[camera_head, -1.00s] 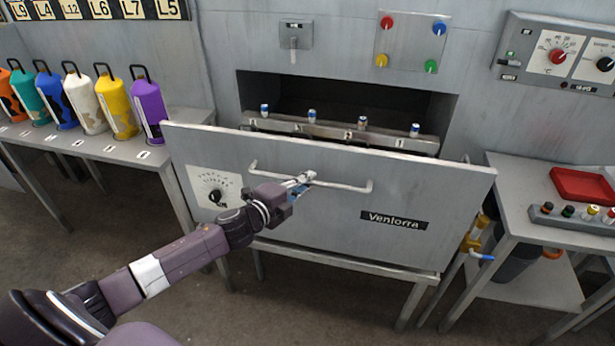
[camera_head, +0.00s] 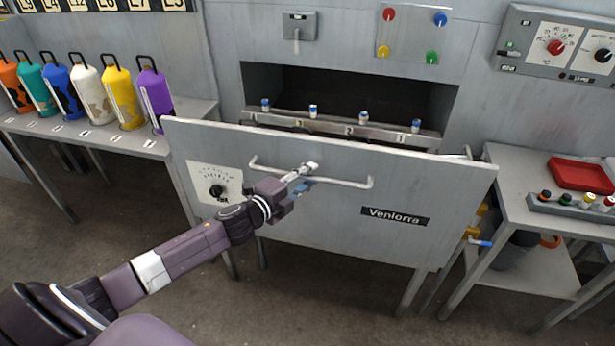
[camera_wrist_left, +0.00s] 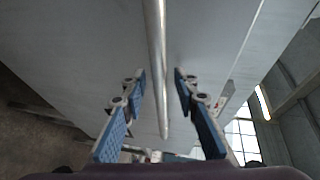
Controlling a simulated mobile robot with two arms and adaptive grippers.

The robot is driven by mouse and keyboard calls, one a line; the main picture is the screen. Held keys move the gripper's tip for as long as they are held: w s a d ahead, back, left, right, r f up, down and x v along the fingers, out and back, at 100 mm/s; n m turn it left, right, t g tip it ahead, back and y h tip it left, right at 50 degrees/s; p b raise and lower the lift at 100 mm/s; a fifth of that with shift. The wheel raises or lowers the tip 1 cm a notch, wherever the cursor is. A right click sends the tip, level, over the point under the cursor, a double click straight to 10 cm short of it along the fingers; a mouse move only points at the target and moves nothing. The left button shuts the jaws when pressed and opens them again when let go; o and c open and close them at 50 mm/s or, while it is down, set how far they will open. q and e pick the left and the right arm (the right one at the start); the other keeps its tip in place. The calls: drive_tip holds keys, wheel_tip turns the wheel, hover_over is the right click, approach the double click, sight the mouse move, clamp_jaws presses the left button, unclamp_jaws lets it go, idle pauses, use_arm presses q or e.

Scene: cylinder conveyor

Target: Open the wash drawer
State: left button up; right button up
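The grey wash drawer (camera_head: 330,215), with a wide front labelled "Ventorra", stands partly out below a dark opening (camera_head: 350,92) in the wall unit. Its silver bar handle (camera_head: 345,182) runs across the upper front. My left gripper (camera_head: 312,168) is at the middle of the handle. In the left wrist view, the left gripper's blue-padded fingers (camera_wrist_left: 160,78) stand apart, one on each side of the handle bar (camera_wrist_left: 157,40). Gaps show between bar and fingers, so it looks open around the bar. My right gripper is not in view.
Several vials with blue caps stand on a metal rack (camera_head: 335,129) behind the drawer front. Coloured bottles line the left table (camera_head: 100,140). A red tray (camera_head: 580,173) lies on the right table (camera_head: 515,190). Dark floor (camera_head: 330,305) is clear in front of the drawer.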

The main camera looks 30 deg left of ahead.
use_arm(q)
drive_tip(key=v, duration=1.2)
idle(0.3)
idle(0.4)
drive_tip(key=s+a+f+n+g+y, duration=0.2)
drive_tip(key=a+f+n, duration=0.15)
drive_tip(key=f, duration=0.65)
drive_tip(key=s+a+f+n+g+y, duration=0.1)
drive_tip(key=s+a+f+n, duration=0.25)
drive_tip(key=f, duration=0.65)
drive_tip(key=s+f+n+g+y, duration=0.1)
drive_tip(key=s+f+n+g, duration=0.1)
drive_tip(key=s+f, duration=0.45)
drive_tip(key=s+f+n+g, duration=0.1)
drive_tip(key=s+f+g, duration=0.15)
drive_tip(key=f, duration=0.75)
drive_tip(key=s+d+f+n+g, duration=0.2)
drive_tip(key=s+d+f, duration=0.3)
drive_tip(key=s, duration=0.5)
drive_tip(key=s+d+f+n+g+h, duration=0.1)
drive_tip(key=s+d+f+n+g, duration=0.1)
drive_tip(key=s+d+f, duration=0.4)
drive_tip(key=s+d+f+n+g, duration=0.2)
drive_tip(key=s+d+f, duration=0.4)
drive_tip(key=s, duration=0.8)
wheel_tip(320, 180, down, 3)
drive_tip(key=shift+s+d+r+n+g, duration=0.1)
drive_tip(key=shift+s+d+n+g, duration=0.15)
drive_tip(key=shift+g, duration=0.4)
